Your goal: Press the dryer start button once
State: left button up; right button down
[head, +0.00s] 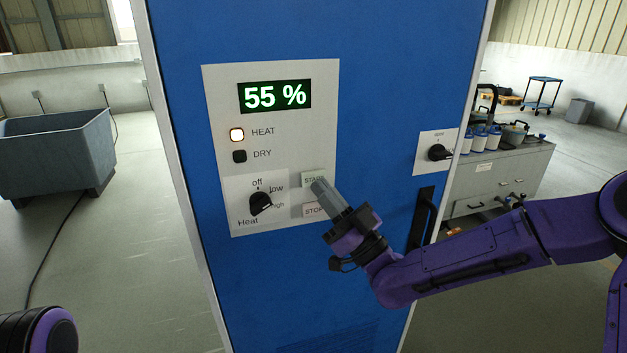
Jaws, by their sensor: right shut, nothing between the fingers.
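The dryer (395,50) is a tall blue cabinet with a light grey control panel (220,90). Its green display (274,96) reads 55 %. The HEAT lamp (237,135) is lit and the DRY lamp (239,156) is dark. The start button (312,180) is a pale labelled plate, with the stop button (314,211) below it. My right gripper (318,186) is shut and empty. Its fingertips overlap the lower right of the start button; I cannot tell whether they touch it. My left gripper is not in view.
The heat knob (260,203) is left of the buttons. A black rotary switch (438,153) and a black door handle (421,218) are on the cabinet's right side. A grey tub (55,155) stands at left, a grey workbench (503,178) at right.

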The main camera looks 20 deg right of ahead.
jog(key=shift+s+b, duration=0.5)
jog(key=shift+s, duration=2)
jog(key=s+d+f+m+g+h, duration=0.1)
jog(key=d+f+m+g+h, duration=0.25)
jog(key=f, duration=0.65)
jog(key=d+f+m+g+h, duration=0.1)
jog(key=f+m+g+h, duration=0.1)
jog(key=f+m+h, duration=0.6)
jog(key=s+d+f+m+g+h, duration=0.1)
jog(key=d+f+m+g, duration=0.15)
jog(key=f, duration=1.05)
jog(key=s+d+f+g+h, duration=0.1)
jog(key=s+d+f+g, duration=0.1)
jog(key=s+f, duration=0.4)
jog(key=s+d+f+g+h, duration=0.2)
jog(key=s+f, duration=0.4)
jog(key=s, duration=0.5)
jog(key=s+d+f+g+h, duration=0.1)
jog(key=s+d+f+g, duration=0.2)
jog(key=s+f+g, duration=0.3)
jog(key=shift+s+d+f+h, duration=0.3)
jog(key=shift+s+f+h, duration=0.1)
jog(key=shift+s, duration=0.75)
